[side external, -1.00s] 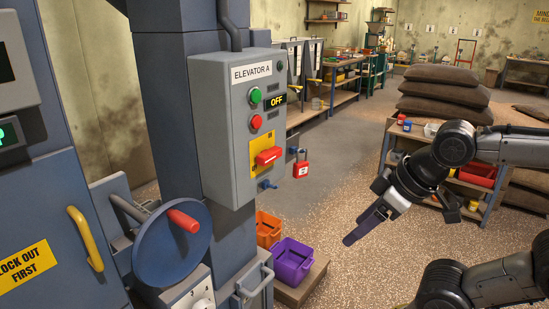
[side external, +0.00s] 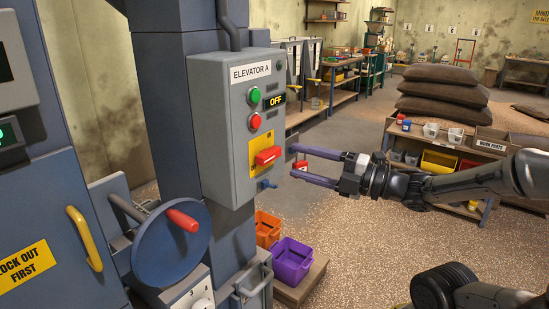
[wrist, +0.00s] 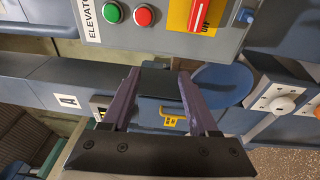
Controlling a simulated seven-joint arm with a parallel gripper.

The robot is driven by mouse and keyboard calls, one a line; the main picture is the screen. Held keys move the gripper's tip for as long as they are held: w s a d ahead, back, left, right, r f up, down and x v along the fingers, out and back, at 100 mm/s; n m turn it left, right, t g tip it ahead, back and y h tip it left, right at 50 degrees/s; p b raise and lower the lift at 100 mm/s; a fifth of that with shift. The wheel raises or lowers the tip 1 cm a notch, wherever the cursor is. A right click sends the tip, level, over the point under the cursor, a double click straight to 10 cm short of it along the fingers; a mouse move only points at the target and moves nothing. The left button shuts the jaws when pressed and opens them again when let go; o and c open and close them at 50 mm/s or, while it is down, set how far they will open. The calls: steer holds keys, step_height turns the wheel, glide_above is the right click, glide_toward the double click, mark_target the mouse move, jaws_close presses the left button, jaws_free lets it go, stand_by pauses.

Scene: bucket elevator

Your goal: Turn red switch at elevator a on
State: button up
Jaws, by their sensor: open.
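The grey Elevator A control box (side external: 232,165) is mounted on a blue column. The red switch (side external: 267,156) sits on a yellow plate on its face, below green and red buttons; a small display reads OFF (side external: 274,101). In the wrist view the switch (wrist: 198,14) is at the top, partly cut off by the frame edge. My gripper (side external: 298,166) is open and empty, right of the switch and apart from it, pointing toward the box. Its purple fingers (wrist: 158,90) show spread in the wrist view, with the switch above and right of them.
A blue hasp (side external: 267,184) protrudes below the switch. A blue wheel with a red handle (side external: 182,220) stands lower left.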

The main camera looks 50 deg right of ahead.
mark_target(273, 157)
steer(key=s+d+f+m+h, duration=0.2)
steer(key=d+f+h, duration=0.1)
steer(key=d+f, duration=0.25)
steer(key=w, duration=1.4)
steer(key=shift+d+r, duration=0.3)
steer(key=shift+d, duration=0.05)
jaws_close()
